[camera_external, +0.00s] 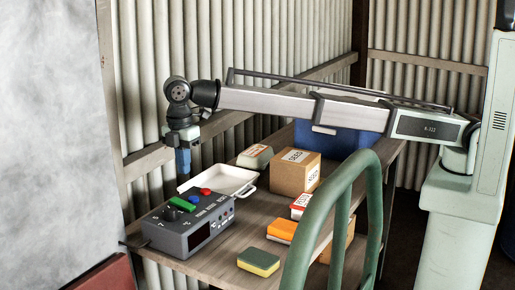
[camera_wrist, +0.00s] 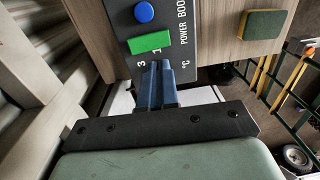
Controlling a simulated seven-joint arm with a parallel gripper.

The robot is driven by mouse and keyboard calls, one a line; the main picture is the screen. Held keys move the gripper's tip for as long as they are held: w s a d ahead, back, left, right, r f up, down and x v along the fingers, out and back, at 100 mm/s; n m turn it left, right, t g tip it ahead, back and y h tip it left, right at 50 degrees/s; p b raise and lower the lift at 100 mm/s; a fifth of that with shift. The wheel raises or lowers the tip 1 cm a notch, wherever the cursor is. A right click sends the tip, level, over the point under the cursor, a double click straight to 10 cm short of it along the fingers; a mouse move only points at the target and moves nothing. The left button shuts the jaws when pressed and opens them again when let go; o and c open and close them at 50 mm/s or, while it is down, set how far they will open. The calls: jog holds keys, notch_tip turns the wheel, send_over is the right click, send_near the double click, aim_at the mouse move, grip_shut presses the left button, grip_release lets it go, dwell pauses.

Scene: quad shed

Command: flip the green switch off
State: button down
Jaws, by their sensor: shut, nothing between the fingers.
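The green switch (camera_external: 183,204) is on the top face of a dark grey control box (camera_external: 192,240) at the left of the table. In the wrist view the green switch (camera_wrist: 149,42) is a flat green bar, just beyond my fingertips. My gripper (camera_external: 183,172) points down above the box, its blue fingers closed together and empty. In the wrist view my gripper (camera_wrist: 157,64) ends close to the switch's lower edge; I cannot tell whether it touches. Whether the switch is on or off is not clear.
A blue button (camera_wrist: 144,12) sits beside the switch, and a red button (camera_external: 205,191) lies farther along. A white tray (camera_external: 240,178) is behind the box. A cardboard box (camera_external: 294,172), an orange block (camera_external: 282,229) and a green-yellow sponge (camera_external: 258,262) are to the right. A green rail (camera_external: 318,205) crosses in front.

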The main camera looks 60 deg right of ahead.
jog(key=shift+s+r, duration=0.2)
jog(key=shift+r, duration=1.05)
jog(key=shift+s+r, duration=0.15)
jog(key=shift+r, duration=1.05)
